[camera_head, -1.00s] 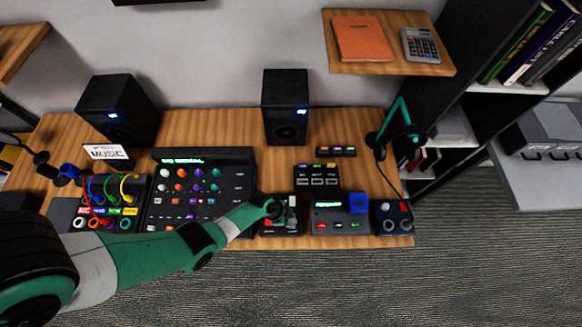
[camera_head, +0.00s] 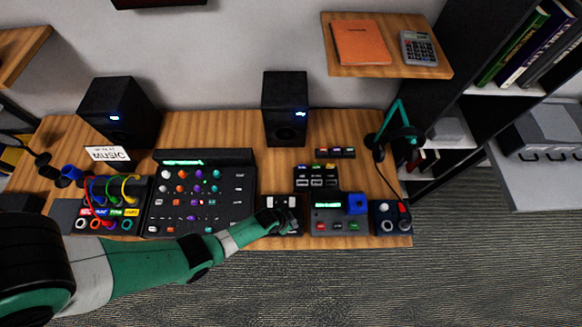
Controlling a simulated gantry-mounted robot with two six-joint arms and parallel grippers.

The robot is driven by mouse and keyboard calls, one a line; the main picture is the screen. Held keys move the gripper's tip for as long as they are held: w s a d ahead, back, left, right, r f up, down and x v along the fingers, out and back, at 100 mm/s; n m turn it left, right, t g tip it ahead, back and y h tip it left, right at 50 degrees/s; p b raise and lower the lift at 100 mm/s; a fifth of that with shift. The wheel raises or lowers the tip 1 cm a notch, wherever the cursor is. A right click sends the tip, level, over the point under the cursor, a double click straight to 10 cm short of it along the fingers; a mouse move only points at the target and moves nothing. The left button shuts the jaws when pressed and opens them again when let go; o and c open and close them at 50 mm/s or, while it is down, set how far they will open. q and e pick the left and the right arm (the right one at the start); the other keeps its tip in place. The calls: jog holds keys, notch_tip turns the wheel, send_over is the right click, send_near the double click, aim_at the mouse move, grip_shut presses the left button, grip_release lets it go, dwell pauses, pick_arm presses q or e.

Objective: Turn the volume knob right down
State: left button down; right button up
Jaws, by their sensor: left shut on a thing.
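The small black box (camera_head: 299,220) with pale controls on top stands at the front middle of the desk. My left gripper (camera_head: 285,226) is over the front part of this box, shut on a control there. The gripper covers that control, so I cannot tell its shape or setting. The box on the right (camera_head: 380,228) carries a white knob (camera_head: 384,207) and a red control (camera_head: 402,208), apart from my gripper. No label that I can read marks a volume knob. My right gripper is not in view.
The large mixer (camera_head: 218,216) with many coloured knobs is left of the box, partly behind my arm. The box with a green display (camera_head: 322,223) and blue block (camera_head: 356,203) is close on the right. Two speakers (camera_head: 284,108) stand behind. Carpet lies beyond the front edge.

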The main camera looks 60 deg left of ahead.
pick_arm(q)
jog(key=n+y, duration=0.1)
jog(key=n, duration=0.1)
jog(key=shift+d+f+n+b, duration=0.1)
jog(key=shift+n+b, duration=0.2)
jog(key=shift+n, duration=0.1)
jog(key=n+y, duration=0.1)
jog(key=n, duration=0.1)
jog(key=n+b, duration=0.1)
jog(key=n, duration=0.1)
jog(key=shift+d+g+y+b, duration=0.1)
jog(key=shift+g+y+b, duration=0.2)
jog(key=shift+g+y, duration=0.1)
jog(key=shift+w+n+y, duration=0.1)
jog(key=shift+n+y, duration=0.2)
jog(key=shift+n, duration=0.8)
jog(key=shift+n+g, duration=0.7)
jog(key=shift+n, duration=0.6)
jog(key=shift+y, duration=0.3)
jog(key=shift+c, duration=2.3)
grip_release()
